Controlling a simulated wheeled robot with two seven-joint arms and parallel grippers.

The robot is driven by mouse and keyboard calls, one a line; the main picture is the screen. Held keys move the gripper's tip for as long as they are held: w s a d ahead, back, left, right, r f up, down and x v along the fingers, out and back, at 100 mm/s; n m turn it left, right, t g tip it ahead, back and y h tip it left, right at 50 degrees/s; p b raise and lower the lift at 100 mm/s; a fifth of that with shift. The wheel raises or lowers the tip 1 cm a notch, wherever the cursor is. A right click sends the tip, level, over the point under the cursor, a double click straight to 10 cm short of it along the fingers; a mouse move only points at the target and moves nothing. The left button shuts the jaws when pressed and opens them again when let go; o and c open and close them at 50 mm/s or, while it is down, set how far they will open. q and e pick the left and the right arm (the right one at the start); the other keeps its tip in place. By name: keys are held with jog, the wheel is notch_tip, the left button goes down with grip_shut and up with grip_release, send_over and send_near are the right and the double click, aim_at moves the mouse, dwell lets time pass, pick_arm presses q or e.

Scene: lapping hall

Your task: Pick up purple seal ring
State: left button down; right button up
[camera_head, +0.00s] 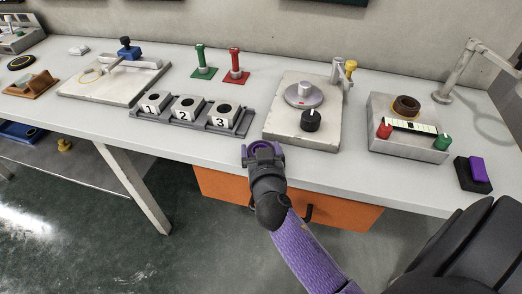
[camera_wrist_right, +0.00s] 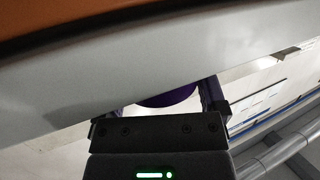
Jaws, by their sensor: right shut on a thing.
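My right gripper (camera_head: 262,150) is at the front edge of the workbench, in front of the numbered holders. It is shut on the purple seal ring (camera_wrist_right: 168,97), whose curved purple edge shows between the fingers in the right wrist view. Most of the ring is hidden by the gripper body. In the head view only a little purple shows at the fingertips. My left gripper is not in view.
The workbench (camera_head: 205,148) carries a rack with blocks 1, 2 and 3 (camera_head: 190,108), a plate with a grey disc and black knob (camera_head: 311,121), and a box with red and green buttons (camera_head: 410,140). An orange drawer front (camera_head: 340,214) is below the edge.

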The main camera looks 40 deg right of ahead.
jog(key=shift+c, duration=1.1)
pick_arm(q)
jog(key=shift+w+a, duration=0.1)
